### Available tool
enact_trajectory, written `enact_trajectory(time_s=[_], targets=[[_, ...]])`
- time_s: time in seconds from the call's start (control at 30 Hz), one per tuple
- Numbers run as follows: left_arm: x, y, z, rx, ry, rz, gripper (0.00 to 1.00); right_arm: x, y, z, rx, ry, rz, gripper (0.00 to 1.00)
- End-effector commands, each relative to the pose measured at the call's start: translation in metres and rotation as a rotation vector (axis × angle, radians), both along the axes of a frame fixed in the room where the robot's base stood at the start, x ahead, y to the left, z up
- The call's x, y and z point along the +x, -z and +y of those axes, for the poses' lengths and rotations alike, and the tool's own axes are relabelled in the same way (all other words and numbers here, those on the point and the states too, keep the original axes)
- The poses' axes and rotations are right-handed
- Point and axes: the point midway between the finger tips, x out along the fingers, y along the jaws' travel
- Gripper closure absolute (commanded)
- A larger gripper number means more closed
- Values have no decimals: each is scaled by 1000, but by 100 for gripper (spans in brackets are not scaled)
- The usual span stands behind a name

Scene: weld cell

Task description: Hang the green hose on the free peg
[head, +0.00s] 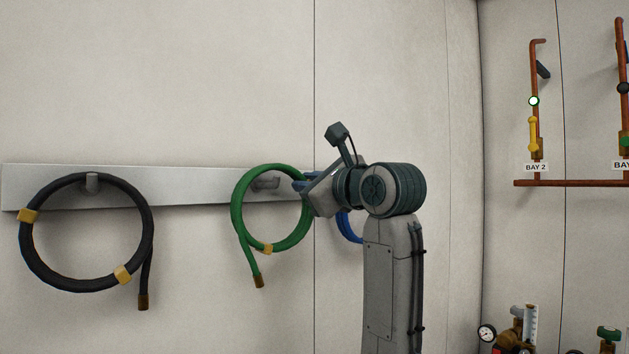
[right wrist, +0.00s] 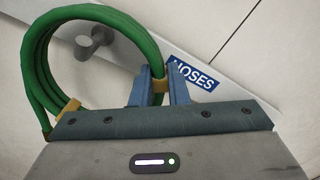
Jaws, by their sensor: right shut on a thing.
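The green hose (head: 237,215) is a coil with yellow bands and a loose tail hanging down. My right gripper (head: 304,184) is shut on the coil's right side. In the right wrist view, the blue fingers of the gripper (right wrist: 160,88) close on the green hose (right wrist: 138,42) at a yellow band. A bare grey peg (head: 266,183) shows through the coil's opening, near its upper part. The peg (right wrist: 97,42) also shows inside the loop in the right wrist view. I cannot tell whether the coil is around the peg or still in front of it. My left gripper is not in view.
The peg rail (head: 190,187) runs along the wall. A black hose (head: 152,232) hangs on the left peg (head: 91,182). A blue hose (head: 350,228) is partly hidden behind my right arm. A "HOSES" label (right wrist: 194,75) is on the rail. Pipes (head: 535,90) and gauges stand at right.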

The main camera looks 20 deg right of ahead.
Motion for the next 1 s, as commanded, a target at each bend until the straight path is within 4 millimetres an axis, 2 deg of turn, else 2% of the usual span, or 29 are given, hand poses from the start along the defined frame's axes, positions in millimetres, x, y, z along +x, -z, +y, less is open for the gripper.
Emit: enact_trajectory(time_s=[0.13,0.4,1.0], targets=[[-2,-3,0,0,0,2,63,9,0,4,1,0,2,100],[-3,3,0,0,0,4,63,18,13,7,1,1,1,100],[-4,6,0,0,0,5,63,21,21,7,-1,1,4,100]])
